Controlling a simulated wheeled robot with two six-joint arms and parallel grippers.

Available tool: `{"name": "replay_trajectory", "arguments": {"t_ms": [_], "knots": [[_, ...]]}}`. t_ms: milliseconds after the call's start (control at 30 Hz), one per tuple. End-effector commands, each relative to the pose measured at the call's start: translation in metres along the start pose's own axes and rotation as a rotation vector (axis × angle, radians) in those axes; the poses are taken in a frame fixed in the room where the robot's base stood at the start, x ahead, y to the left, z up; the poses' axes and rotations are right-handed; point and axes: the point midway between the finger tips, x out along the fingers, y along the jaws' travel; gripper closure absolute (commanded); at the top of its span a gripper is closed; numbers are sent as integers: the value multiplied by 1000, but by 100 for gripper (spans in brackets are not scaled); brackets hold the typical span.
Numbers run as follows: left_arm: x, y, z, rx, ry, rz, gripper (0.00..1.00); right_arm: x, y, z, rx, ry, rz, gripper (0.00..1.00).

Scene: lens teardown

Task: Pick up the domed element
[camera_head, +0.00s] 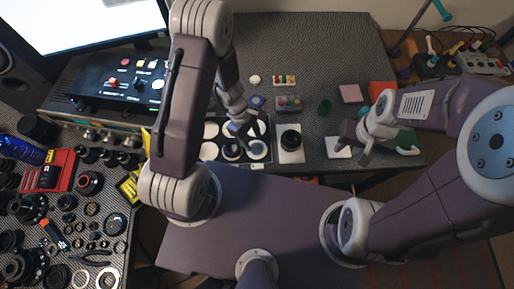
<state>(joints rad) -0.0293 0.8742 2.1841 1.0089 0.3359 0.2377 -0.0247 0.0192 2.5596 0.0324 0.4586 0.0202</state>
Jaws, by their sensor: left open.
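A dark tray (269,133) with several round white wells lies on the bench in front of me. A pale bluish round glass piece (258,150) and a dark-rimmed ring (231,151) sit in its front wells. I cannot tell for sure which piece is the domed element. My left gripper (243,136) is open, pointing down over the tray close to these two pieces, and hides part of the wells. I cannot tell whether it touches anything. My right gripper (388,157) has its fingers spread and is empty, beside a white pad (338,147).
A black lens barrel (291,140) stands on a white plate right of the tray. Many rings and lens parts crowd the left table.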

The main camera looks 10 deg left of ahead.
Motion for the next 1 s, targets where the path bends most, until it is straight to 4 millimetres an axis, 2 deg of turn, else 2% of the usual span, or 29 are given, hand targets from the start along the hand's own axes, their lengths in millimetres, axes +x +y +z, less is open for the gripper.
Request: {"name": "replay_trajectory", "arguments": {"t_ms": [33, 167, 433, 467, 600, 633, 867, 1000], "knots": [[15, -1, 1, 2, -2, -5, 50, 8, 0, 1, 0, 0, 0, 64], [36, 0, 2, 1, 0, -3, 50, 18, 0, 2, 0, 0, 0, 64], [40, 0, 3, 2, 0, -1, 50, 17, 0, 2, 0, 0, 0, 64], [40, 0, 3, 2, 0, -1, 53, 17, 0, 2, 0, 0, 0, 64], [39, 0, 3, 2, 0, -1, 92, 17, 0, 2, 0, 0, 0, 64], [39, 1, 3, 1, 0, -1, 96, 17, 0, 2, 0, 0, 0, 64], [38, 1, 3, 2, 0, -1, 96, 16, 0, 2, 0, 0, 0, 64], [27, 1, 7, 3, 0, 1, 96, 11, 0, 1, 0, 0, 0, 64]]}}
